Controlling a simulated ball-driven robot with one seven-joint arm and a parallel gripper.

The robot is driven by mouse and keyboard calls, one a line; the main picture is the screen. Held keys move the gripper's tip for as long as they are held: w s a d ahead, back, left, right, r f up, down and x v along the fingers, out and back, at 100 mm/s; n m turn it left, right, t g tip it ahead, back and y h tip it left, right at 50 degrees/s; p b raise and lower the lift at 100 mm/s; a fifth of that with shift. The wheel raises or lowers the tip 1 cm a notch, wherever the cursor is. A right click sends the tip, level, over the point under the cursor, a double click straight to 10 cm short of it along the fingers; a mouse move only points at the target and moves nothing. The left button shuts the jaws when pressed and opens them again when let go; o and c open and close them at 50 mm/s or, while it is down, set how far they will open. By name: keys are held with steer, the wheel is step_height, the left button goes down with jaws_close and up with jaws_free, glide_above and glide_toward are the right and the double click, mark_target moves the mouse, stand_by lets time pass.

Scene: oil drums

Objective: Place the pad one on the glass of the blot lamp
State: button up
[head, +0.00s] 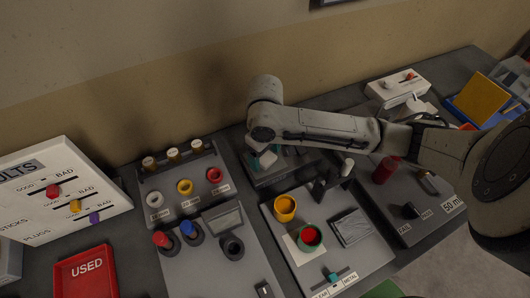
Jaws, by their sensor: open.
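My gripper (331,180) shows partly below my forearm, with dark finger parts above the back of the grey board; it looks open, and I see nothing held in it. The forearm hides the rest of it. I cannot tell for sure which thing is pad one. A small pale block (266,159) lies by a grey tray (262,180) with teal parts, under my arm. I cannot pick out the blot lamp or its glass with certainty. A white square sheet (292,252) lies on the grey board (345,268), partly under a green-rimmed red cup (309,236).
A red cylinder (384,170) stands to the right. A rack of coloured rings (184,207), a red USED tray (86,274) and a slider panel (62,196) are left.

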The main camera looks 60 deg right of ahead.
mark_target(264, 157)
step_height(264, 157, up, 12)
stand_by(0.4)
stand_by(1.4)
